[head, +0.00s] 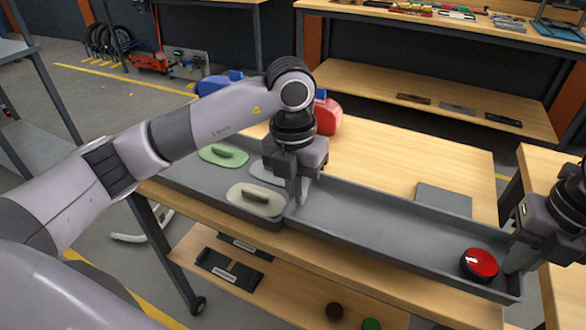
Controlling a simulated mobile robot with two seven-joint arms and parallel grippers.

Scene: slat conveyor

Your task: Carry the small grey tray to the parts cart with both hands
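Whether either gripper touches or holds a wall cannot be seen. A red round part (479,265) sits at the right end of the tray. A plain grey block-like box (443,200) stands on the table behind the tray. I cannot tell which thing is the parts cart.
Red (327,114) and blue (218,83) objects stand behind. A lower shelf (300,285) holds dark parts. Another wooden table (558,180) is at right. Floor is open at left.

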